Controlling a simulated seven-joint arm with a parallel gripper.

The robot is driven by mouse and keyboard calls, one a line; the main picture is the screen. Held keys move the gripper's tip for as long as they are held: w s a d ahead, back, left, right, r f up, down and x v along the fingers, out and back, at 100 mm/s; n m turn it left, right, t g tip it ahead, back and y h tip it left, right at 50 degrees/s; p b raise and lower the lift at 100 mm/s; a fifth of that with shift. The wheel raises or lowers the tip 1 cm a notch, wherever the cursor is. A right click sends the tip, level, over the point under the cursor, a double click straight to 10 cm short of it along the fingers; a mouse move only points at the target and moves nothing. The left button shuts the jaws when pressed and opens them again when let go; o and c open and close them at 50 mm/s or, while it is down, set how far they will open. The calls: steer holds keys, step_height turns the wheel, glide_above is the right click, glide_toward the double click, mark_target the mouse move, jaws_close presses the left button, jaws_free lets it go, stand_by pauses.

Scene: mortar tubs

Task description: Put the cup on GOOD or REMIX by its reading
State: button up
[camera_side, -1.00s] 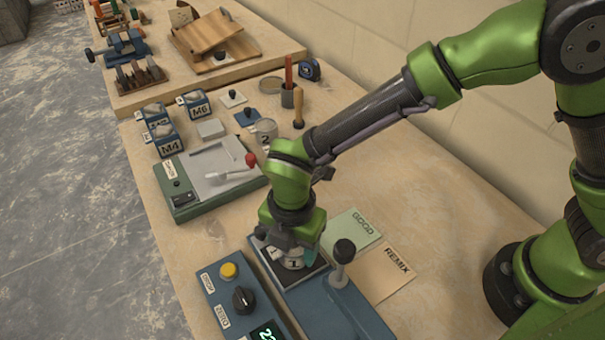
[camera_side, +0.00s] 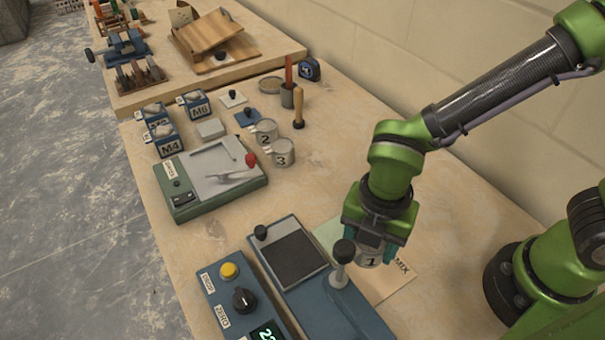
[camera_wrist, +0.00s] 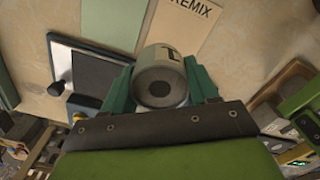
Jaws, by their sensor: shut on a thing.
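A grey cup (camera_side: 370,255) marked 1 is between the fingers of my gripper (camera_side: 368,246), which is shut on it. In the side view the cup overlaps the REMIX card; its height above the card is hard to tell. The wrist view shows the cup (camera_wrist: 160,72) end-on between the teal fingers. The tan REMIX card (camera_side: 385,285) is partly covered by the gripper and cup, and its lettering shows in the wrist view (camera_wrist: 188,22). The green GOOD card (camera_side: 328,232) is mostly hidden behind the gripper in the side view. The display (camera_side: 268,333) is cut off by the frame edge, showing a leading 2.
A blue device with an empty dark plate (camera_side: 296,258) and an upright black-knobbed post (camera_side: 343,262) stands left of the cup. A control box (camera_side: 238,298) is beside it. Cups 2 (camera_side: 264,134) and 3 (camera_side: 283,153) stand farther back by a green-based tray (camera_side: 212,178).

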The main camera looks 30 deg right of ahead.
steer(key=shift+s+d+r, duration=0.15)
steer(key=shift+s+d, duration=0.7)
steer(key=shift+d, duration=0.1)
steer(key=m, duration=0.4)
glide_above(341, 237)
step_height(341, 237, down, 2)
steer(key=shift+f, duration=2.3)
steer(key=shift+f, duration=0.15)
steer(key=o, duration=1.4)
